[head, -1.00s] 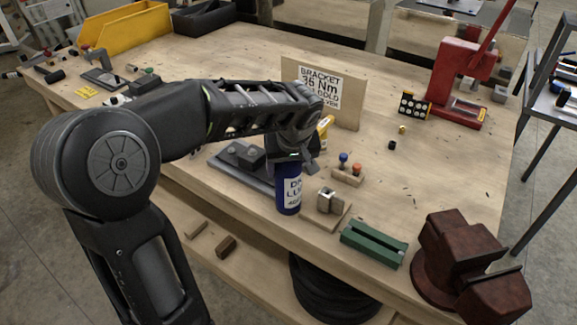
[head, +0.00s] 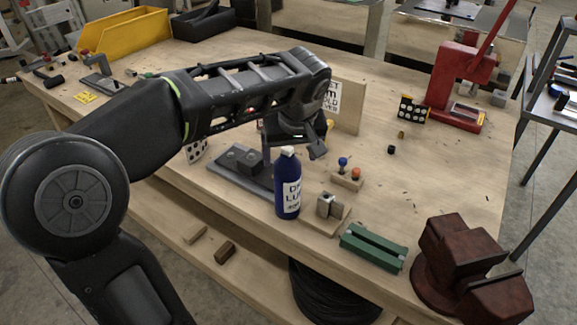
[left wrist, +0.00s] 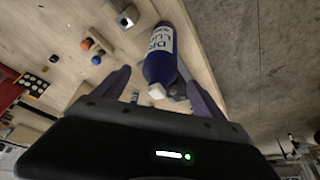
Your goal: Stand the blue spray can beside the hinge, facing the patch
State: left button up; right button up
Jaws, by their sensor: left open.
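The blue spray can (head: 288,185) stands upright near the bench's front edge, its white label towards the head camera. It also shows in the left wrist view (left wrist: 160,48), white nozzle end nearest the camera. The metal hinge (head: 329,204) sits on a small wooden board just right of the can; it also shows in the left wrist view (left wrist: 128,16). My left gripper (head: 314,150) is open, above and behind the can in the head view. In the left wrist view its fingers are spread either side of the can's top end. I cannot make out the patch.
A grey plate with dark blocks (head: 228,170) lies left of the can. A holder with blue and orange balls (head: 347,180) stands behind the hinge. A green block (head: 372,247) and rusty vise (head: 460,265) are to the right. A sign board (head: 347,105) stands behind my gripper.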

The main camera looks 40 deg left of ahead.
pick_arm(q)
jog(key=shift+v, duration=2.1)
